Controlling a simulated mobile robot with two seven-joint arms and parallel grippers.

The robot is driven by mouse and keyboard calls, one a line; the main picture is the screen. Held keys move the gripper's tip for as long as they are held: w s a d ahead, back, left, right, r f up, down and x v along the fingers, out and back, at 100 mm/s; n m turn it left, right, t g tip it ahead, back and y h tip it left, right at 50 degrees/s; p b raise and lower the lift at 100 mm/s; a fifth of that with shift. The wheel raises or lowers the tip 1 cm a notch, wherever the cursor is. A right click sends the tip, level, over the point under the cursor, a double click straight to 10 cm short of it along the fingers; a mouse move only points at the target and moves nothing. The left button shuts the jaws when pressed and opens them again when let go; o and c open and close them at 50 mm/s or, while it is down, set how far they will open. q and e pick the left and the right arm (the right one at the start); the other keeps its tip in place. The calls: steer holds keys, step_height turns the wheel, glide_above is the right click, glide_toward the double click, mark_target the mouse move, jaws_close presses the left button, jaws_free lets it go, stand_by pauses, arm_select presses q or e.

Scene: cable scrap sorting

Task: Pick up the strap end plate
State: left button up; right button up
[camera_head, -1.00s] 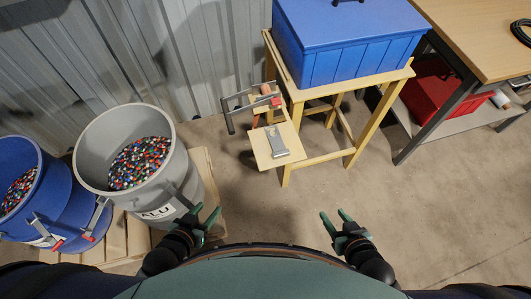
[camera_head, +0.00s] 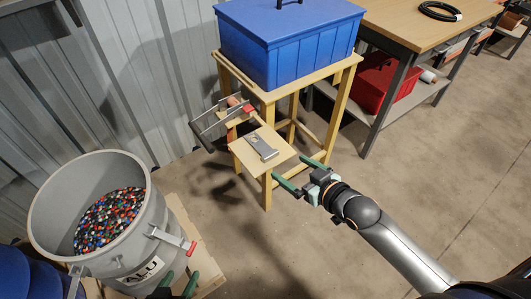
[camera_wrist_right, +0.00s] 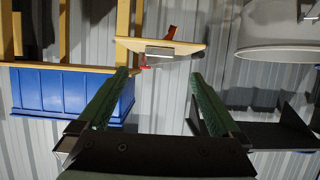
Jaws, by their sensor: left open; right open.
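The strap end plate, a small flat grey metal plate (camera_head: 261,147), lies on a small light wooden board (camera_head: 240,152) fixed to the front of a wooden stand. In the right wrist view the plate (camera_wrist_right: 160,52) shows edge-on at the board's rim, between and beyond the fingertips. My right gripper (camera_head: 299,173) is open and empty, just right of and in front of the board, with its green fingers pointing toward it. It also shows in the right wrist view (camera_wrist_right: 160,78). My left gripper (camera_head: 180,279) is open at the bottom edge, in front of the grey drum.
A blue lidded box (camera_head: 292,45) stands on the wooden stand (camera_head: 345,88). A clamp with a red part (camera_head: 222,120) is beside the board. A grey drum (camera_head: 45,208) of coloured granules stands left. A workbench (camera_head: 425,30) with a red box (camera_head: 385,82) stands right.

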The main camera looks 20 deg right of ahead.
mark_target(272, 156)
steer(key=b+x, duration=0.1)
steer(key=x, duration=0.7)
steer(key=shift+w+f+b, duration=0.15)
steer(key=shift+f+b, duration=0.05)
steer(key=shift+b, duration=0.15)
steer(key=c, duration=1.5)
